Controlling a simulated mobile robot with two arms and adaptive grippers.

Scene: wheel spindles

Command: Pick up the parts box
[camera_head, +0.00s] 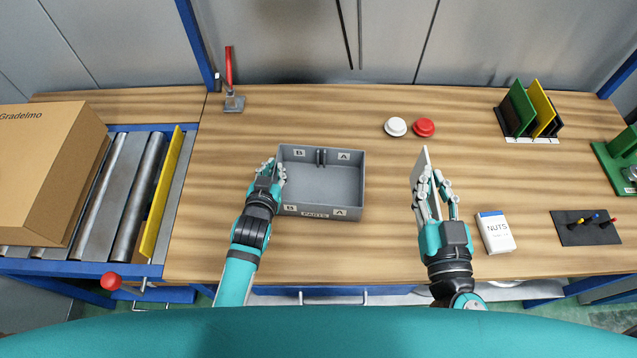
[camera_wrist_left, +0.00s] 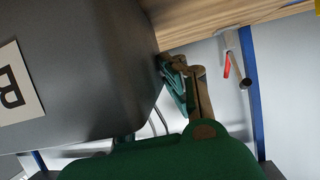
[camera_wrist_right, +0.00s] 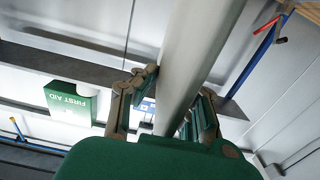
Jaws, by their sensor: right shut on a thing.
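The grey parts box (camera_head: 320,212) sits on the wooden bench, open at the top, with a small divider at its back wall and labels A, B and PARTS. My left gripper (camera_head: 277,174) is at the box's left wall. In the left wrist view the box (camera_wrist_left: 95,60) fills the left side and hides part of the gripper (camera_wrist_left: 180,75), so its opening and any grip cannot be told. My right gripper (camera_head: 434,185) is shut on a flat pale panel (camera_head: 421,170), held upright right of the box. The panel (camera_wrist_right: 195,50) also shows between the fingers in the right wrist view.
A white NUTS box (camera_head: 496,232) stands right of my right gripper. White (camera_head: 395,126) and red (camera_head: 424,127) buttons lie behind. A roller conveyor (camera_head: 135,190) with a cardboard box (camera_head: 50,170) is at left. A coloured panel rack (camera_head: 530,112) stands back right.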

